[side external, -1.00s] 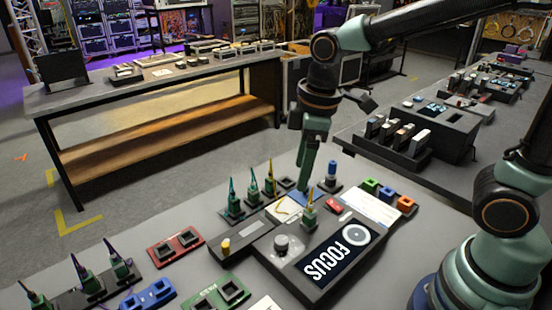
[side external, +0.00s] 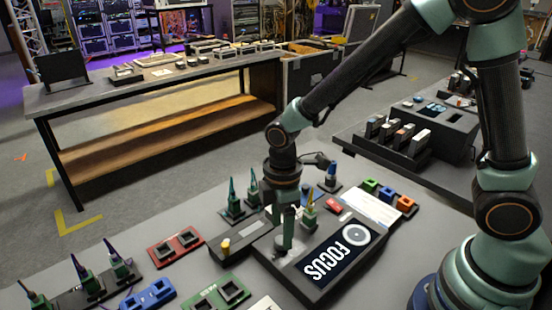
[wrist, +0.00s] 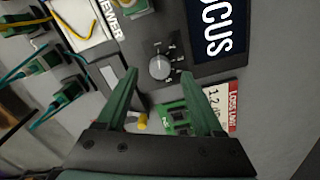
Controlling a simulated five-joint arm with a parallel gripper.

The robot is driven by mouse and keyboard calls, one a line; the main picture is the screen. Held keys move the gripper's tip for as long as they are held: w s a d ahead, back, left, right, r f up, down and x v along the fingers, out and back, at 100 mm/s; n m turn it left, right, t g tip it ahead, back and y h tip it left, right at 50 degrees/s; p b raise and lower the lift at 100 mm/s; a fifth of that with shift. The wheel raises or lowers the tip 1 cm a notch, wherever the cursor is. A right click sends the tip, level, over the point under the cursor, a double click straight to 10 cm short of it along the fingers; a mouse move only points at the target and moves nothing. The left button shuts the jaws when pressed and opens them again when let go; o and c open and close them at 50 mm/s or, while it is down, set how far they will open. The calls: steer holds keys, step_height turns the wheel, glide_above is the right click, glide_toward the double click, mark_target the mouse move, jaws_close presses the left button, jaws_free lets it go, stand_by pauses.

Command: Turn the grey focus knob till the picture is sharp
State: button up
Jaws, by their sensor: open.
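The round grey focus knob (wrist: 160,67) sits on the dark panel of the viewer box (wrist: 148,28), with small white marks around it. In the wrist view it lies between and just beyond the two fingertips of my gripper (wrist: 158,75). My gripper is open, with clear space around the knob. In the side view my gripper (side external: 283,243) points down over the knob's place and hides most of it. I cannot tell whether the fingers touch the knob. The screen (side external: 336,257) shows the word FOCUS and a ring; the letters read clearly.
A red two-socket block (side external: 177,247), a blue block (side external: 150,294) and a green block (side external: 222,293) lie at the front left. Bare grey table lies between them.

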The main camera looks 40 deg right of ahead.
steer(key=shift+f, duration=1.3)
steer(key=shift+c, duration=0.3)
jaws_close()
steer(key=shift+m, duration=0.4)
steer(key=m, duration=0.3)
steer(key=shift+m, duration=0.3)
steer(key=shift+r+m, duration=0.1)
steer(key=shift+m, duration=1.6)
